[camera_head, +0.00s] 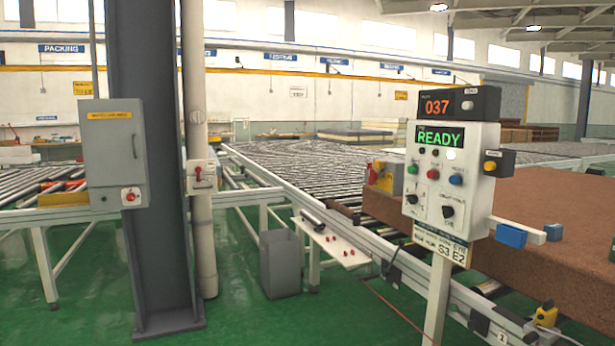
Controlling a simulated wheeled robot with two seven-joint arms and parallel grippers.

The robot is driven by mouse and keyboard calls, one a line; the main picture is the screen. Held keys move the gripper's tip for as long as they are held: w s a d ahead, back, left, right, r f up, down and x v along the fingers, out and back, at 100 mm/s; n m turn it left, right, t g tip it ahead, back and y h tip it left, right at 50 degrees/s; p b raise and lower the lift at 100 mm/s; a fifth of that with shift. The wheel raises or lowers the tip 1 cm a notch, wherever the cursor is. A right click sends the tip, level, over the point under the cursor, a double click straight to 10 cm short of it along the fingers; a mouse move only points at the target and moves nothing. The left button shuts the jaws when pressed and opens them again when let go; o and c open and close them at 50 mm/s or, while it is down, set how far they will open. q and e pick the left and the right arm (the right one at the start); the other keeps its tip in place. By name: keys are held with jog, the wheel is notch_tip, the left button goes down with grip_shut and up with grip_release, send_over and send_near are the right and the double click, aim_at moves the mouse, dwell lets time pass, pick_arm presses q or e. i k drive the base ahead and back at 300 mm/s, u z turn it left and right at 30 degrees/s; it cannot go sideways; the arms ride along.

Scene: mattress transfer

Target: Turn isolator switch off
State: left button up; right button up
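A white box with a red handle (198,174) is mounted on the pale vertical pipe, left of centre; it looks like an isolator switch. The handle's exact position is too small to read. A grey electrical cabinet (113,150) on the dark column has an orange label and a red knob (131,196) at its lower right; this could also be a switch. A control panel (451,185) on a post at the right shows a green READY display (439,137), coloured buttons and two black rotary knobs. Neither of my grippers is in view.
A dark steel column (153,250) stands at the left beside the pipe (192,100). A grey bin (281,263) and a small white shelf (330,244) stand by the roller conveyor (290,165). A brown mattress-like block (550,275) lies at the right. Green floor (250,320) is open in front.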

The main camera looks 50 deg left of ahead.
aim_at(374, 176)
jog(key=u, duration=1.25)
jog(key=k, duration=0.25)
jog(key=u, duration=1.5)
jog(key=i, duration=1.85)
jog(key=z, duration=0.9)
jog(key=i, duration=0.8)
jog(key=z, duration=0.75)
